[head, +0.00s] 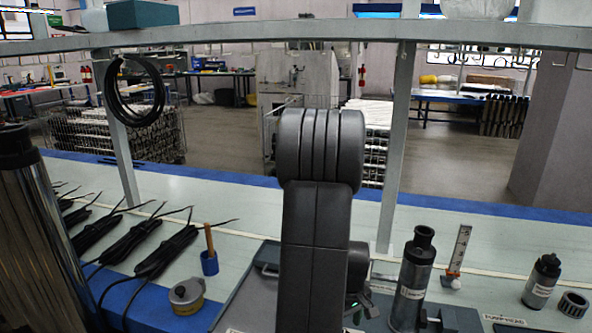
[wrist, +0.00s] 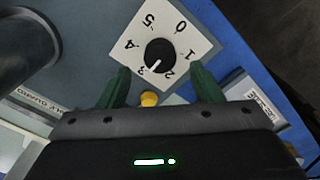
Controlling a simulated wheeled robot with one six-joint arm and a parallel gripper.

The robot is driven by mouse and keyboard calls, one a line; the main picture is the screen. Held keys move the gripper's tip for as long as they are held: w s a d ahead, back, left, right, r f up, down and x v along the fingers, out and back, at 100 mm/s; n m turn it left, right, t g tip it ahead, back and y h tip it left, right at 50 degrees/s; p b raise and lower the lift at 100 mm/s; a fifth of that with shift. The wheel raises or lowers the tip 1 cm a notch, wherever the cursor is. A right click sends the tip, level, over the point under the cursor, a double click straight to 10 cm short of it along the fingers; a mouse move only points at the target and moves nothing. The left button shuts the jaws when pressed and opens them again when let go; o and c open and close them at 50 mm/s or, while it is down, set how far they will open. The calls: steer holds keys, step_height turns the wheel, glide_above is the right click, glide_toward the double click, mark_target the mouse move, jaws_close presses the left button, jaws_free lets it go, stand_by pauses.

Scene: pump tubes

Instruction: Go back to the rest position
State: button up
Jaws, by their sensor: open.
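My gripper (wrist: 159,84) shows in the wrist view with its two green fingers apart and nothing between them. Beyond the fingertips is a white dial plate (wrist: 184,35) numbered 0 to 5 with a black knob (wrist: 160,54). The knob's white mark points near 3. A small yellow ball (wrist: 149,99) shows below the plate, between the fingers. In the head view my arm stands upright in the middle and hides most of my gripper. A dark cylinder with a black top (head: 413,278) stands just right of my arm.
A smaller black-topped bottle (head: 541,281) and a black ring (head: 573,304) are at the right. A large metallic cylinder (head: 35,220) stands far left. A shelf rail (head: 250,41) crosses above.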

step_height(320, 180, down, 5)
steer(key=shift+r, duration=0.2)
steer(key=shift+r+m, duration=0.15)
steer(key=shift+m, duration=1.95)
steer(key=m+p, duration=0.1)
steer(key=m, duration=0.3)
steer(key=shift+m, duration=0.4)
step_height(320, 180, up, 13)
steer(key=p, duration=0.2)
steer(key=shift+r, duration=0.15)
steer(key=shift+s, duration=0.1)
